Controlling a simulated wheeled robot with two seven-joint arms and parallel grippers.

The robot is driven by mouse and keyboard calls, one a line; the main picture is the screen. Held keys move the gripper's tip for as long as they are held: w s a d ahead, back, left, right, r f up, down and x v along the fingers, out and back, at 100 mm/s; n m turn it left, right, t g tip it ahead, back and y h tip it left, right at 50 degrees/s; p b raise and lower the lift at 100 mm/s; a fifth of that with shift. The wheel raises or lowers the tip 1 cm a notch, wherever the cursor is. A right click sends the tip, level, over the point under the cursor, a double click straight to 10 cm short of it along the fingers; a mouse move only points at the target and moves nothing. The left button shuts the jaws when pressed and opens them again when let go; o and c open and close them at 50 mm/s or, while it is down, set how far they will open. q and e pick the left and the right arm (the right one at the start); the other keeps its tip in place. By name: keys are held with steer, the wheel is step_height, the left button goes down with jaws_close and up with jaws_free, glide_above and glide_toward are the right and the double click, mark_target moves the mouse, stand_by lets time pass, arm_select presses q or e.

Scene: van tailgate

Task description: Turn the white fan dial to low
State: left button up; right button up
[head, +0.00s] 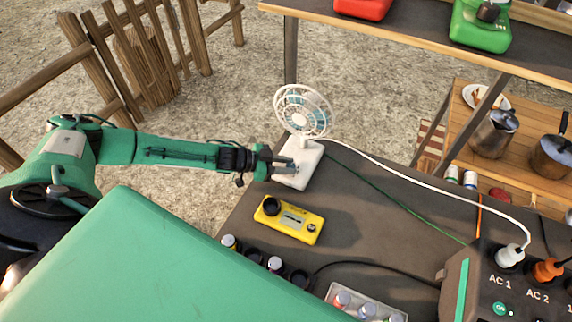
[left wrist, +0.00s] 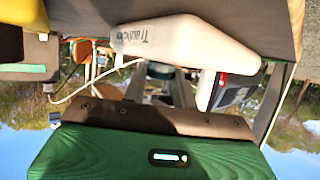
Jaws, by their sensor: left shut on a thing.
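The white fan (head: 303,112) stands upright on the dark tabletop, with its caged head above a white block base (head: 308,160). My left gripper (head: 287,164) reaches in from the left to the near left side of the base. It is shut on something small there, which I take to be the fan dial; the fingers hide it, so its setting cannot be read. The left wrist view is upside down and shows a white labelled body (left wrist: 185,40), apparently the fan base, close to the camera. My right gripper is not in view.
A yellow device (head: 289,220) with a black knob lies just in front of the fan. A power station (head: 515,285) stands at the right, with a white cord (head: 440,190) running from the fan to it. Small jars (head: 275,264) line the near edge.

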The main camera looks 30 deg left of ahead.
arm_select(q)
steer(key=shift+w+a+r+m+g+h+p, duration=0.15)
steer(key=shift+m+g+h, duration=0.15)
steer(key=shift+m+g, duration=0.3)
steer(key=shift+w+d+f+m+g+h+p, duration=0.15)
steer(key=shift+m+g+h, duration=0.15)
steer(key=shift+m+g, duration=0.25)
steer(key=shift+a+m+g+h, duration=0.15)
steer(key=shift+m+g+h, duration=0.25)
steer(key=shift+m+g, duration=0.4)
steer(key=m+g+b, duration=0.1)
steer(key=m+g, duration=0.1)
steer(key=g, duration=0.1)
steer(key=shift+w+f+m+h+b, duration=0.1)
steer(key=shift+w+m+h+b, duration=0.15)
steer(key=shift+h+b, duration=0.15)
steer(key=shift+m+g, duration=0.5)
steer(key=shift+g, duration=0.15)
steer(key=shift+b, duration=0.3)
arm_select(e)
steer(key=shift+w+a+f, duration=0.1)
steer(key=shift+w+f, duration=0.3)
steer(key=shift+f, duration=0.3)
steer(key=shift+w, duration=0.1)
arm_select(q)
steer(key=o, duration=1)
steer(key=shift+c, duration=0.2)
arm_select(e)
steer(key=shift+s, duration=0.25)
